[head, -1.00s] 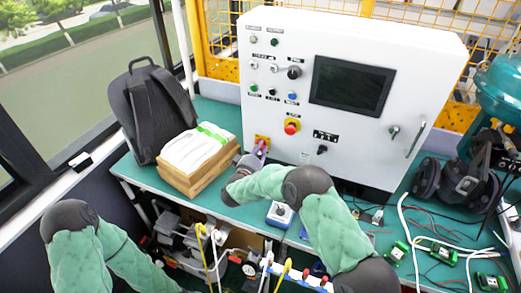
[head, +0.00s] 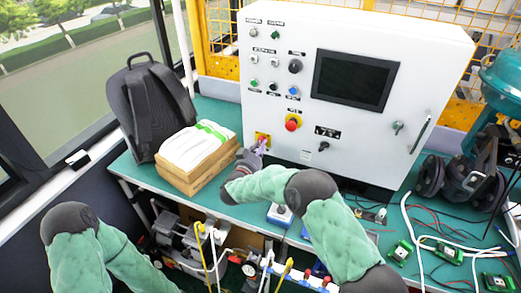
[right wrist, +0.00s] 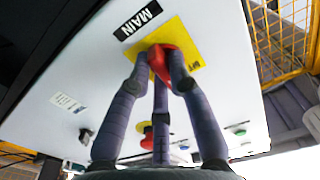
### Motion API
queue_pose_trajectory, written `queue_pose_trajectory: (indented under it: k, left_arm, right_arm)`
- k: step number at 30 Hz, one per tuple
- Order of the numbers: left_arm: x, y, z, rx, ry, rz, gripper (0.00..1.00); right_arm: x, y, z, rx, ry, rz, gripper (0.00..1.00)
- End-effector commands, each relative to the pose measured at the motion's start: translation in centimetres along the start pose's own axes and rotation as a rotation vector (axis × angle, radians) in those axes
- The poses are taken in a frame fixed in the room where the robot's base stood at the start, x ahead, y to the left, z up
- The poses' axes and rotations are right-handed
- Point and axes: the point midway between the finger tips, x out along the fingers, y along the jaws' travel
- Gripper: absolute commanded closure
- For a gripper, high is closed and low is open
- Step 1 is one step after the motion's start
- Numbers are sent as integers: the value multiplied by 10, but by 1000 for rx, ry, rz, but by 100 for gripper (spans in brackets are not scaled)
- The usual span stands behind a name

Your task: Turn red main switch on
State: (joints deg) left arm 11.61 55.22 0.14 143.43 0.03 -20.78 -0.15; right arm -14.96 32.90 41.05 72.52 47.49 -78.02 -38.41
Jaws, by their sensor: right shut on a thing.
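The red main switch (right wrist: 158,62) sits on a yellow plate (right wrist: 191,35) on the front of the white control cabinet (head: 350,150). In the right wrist view a black MAIN label (right wrist: 138,20) is beside the plate, and OFF is printed on the plate near the switch. My right gripper (right wrist: 161,72) is shut on the red switch, its purple-grey fingers around the handle and partly hiding it. In the head view my right gripper (head: 256,152) is at the cabinet's lower left, largely covering the switch. My left arm enters at lower left; its gripper is out of view.
A red emergency-stop button (head: 292,124) on yellow is up and right of my right gripper. Wires and green boards (head: 448,253) lie on the right of the green table.

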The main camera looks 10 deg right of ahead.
Motion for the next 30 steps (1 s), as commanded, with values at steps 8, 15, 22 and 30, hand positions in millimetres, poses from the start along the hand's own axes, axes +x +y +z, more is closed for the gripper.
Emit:
queue_pose_trajectory:
  k: [8, 15, 22, 30]
  left_arm:
    - [17, -6, -1, 0, 0, 0, 60]
    - [29, -10, -1, 0, 0, 0, 60]
    - [39, -14, -1, 0, 0, 0, 60]
    - [45, -16, -2, 0, 0, 0, 60]
  right_arm:
    - [0, -2, 4, 260, -1, -1, 100]
    - [0, -3, 5, 470, -2, -1, 100]
    - [-1, -4, 5, 623, -2, -1, 100]
    - [-1, -5, 4, 722, -3, -1, 100]
